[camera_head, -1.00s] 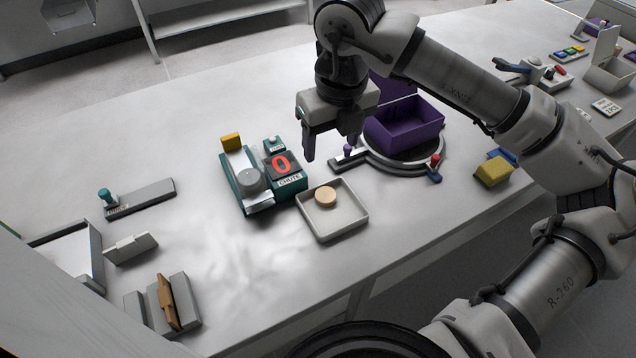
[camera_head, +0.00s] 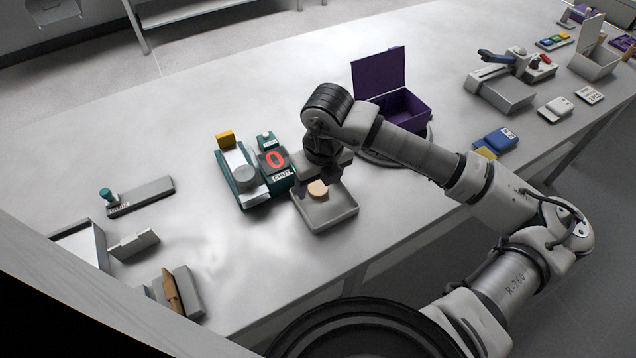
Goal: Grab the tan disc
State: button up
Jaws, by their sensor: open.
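The tan disc (camera_head: 318,189) lies flat in a shallow square grey tray (camera_head: 335,219) on the table. My gripper (camera_head: 321,178) is open and points down over the back part of the tray, close above the disc. Its fingers are small and dark in this view, and they partly overlap the disc's far side. I cannot tell the exact height gap between the fingertips and the disc.
A teal device with a red 0 display (camera_head: 274,159) stands just left of the tray. An open purple box (camera_head: 405,108) sits behind my arm on a round base. A blue block (camera_head: 495,139) lies to the right.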

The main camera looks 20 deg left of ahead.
aim_at(319, 188)
jog(key=shift+f, duration=0.45)
jog(key=shift+c, duration=0.2)
jog(key=c, duration=1)
jog(key=shift+r, duration=0.2)
notch_tip(319, 188, up, 19)
jog(key=b, duration=0.5)
jog(key=shift+f, duration=0.15)
